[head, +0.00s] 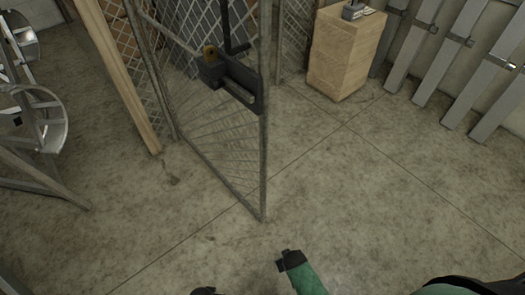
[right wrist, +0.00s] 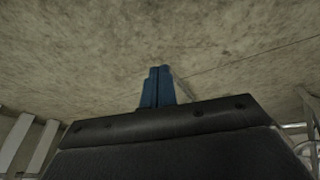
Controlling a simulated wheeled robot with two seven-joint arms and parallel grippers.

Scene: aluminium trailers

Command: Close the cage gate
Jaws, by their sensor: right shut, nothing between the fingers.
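The cage gate (head: 207,145) is a grey metal frame with wire mesh, in the middle of the head view. It stands open, its free edge swung out towards me over the concrete floor. A dark lock box with a handle (head: 232,82) sits on the gate near that edge. My right gripper (right wrist: 157,82) shows blue fingers pressed together, empty, in the right wrist view; no gate shows by them. A green arm link of mine with a dark end is low in the head view, apart from the gate. No left gripper fingers can be made out.
A wooden plank (head: 118,75) leans beside the gate on the left. Metal frames (head: 35,120) stand at the far left. A wooden cabinet (head: 343,55) stands behind right, with grey metal lengths (head: 458,50) leaning at the wall. The floor (head: 370,180) right of the gate is clear.

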